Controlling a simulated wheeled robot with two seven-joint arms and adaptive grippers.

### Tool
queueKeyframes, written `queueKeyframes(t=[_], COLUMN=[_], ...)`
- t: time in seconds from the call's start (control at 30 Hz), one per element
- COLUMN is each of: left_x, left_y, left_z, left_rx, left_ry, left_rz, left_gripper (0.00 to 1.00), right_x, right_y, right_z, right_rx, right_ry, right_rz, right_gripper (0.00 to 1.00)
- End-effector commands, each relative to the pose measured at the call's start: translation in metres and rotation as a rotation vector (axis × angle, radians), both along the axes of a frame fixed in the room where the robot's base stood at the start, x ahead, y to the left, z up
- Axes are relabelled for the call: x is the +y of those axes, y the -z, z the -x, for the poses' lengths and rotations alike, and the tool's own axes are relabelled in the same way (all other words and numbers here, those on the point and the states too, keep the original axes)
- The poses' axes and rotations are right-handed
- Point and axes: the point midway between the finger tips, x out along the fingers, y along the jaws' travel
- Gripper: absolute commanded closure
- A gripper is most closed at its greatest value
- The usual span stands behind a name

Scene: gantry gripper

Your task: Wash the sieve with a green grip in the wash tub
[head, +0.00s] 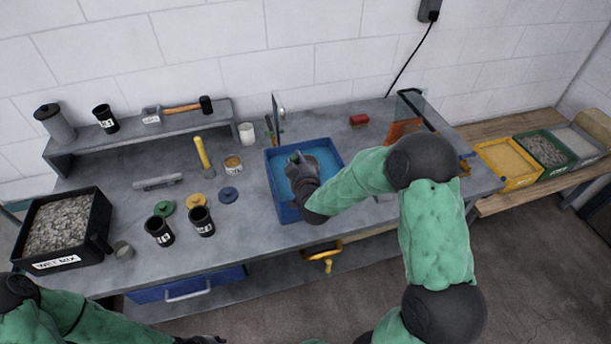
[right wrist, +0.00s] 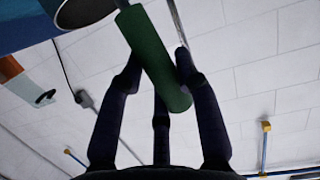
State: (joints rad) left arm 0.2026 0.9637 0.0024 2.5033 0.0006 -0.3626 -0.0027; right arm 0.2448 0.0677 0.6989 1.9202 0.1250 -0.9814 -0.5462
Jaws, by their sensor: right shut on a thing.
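The blue wash tub (head: 284,212) holds blue-green water and stands on the grey bench, in the middle of the head view. My right gripper (head: 297,165) is over the tub, pointing down into it. It is shut on the green grip (right wrist: 155,60) of the sieve, which shows between my fingers in the right wrist view. A round brownish part, probably the sieve's mesh, shows beside the gripper inside the tub; whether it touches the water is unclear. My left arm is at the bottom left; a dark part at the bottom edge, probably my left gripper (head: 204,340), is mostly cut off.
A black bin of gravel (head: 98,228) stands at the bench's left. Black cups (head: 159,232), coloured lids, a yellow-handled tool (head: 203,157) and a tin (head: 232,164) lie left of the tub. A clear panel stands behind the tub. Yellow and green trays (head: 509,185) sit on the right bench.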

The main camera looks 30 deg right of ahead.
Motion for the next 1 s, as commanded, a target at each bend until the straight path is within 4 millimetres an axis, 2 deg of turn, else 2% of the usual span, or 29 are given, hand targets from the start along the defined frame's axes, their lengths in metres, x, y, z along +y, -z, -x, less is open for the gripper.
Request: queueKeyframes(t=[0.03,1.0], left_x=[0.000,0.000], left_y=[-0.005,-0.056], left_z=[0.000,0.000], left_rx=[0.000,0.000], left_ry=[0.000,0.000], left_rz=[0.000,0.000], left_gripper=[0.60,0.60], right_x=[0.000,0.000], right_y=[-0.008,-0.090], right_z=[0.000,0.000], right_rx=[-0.003,-0.002], right_ry=[0.001,0.001], right_rz=[0.001,0.001], right_gripper=[0.93,0.93])
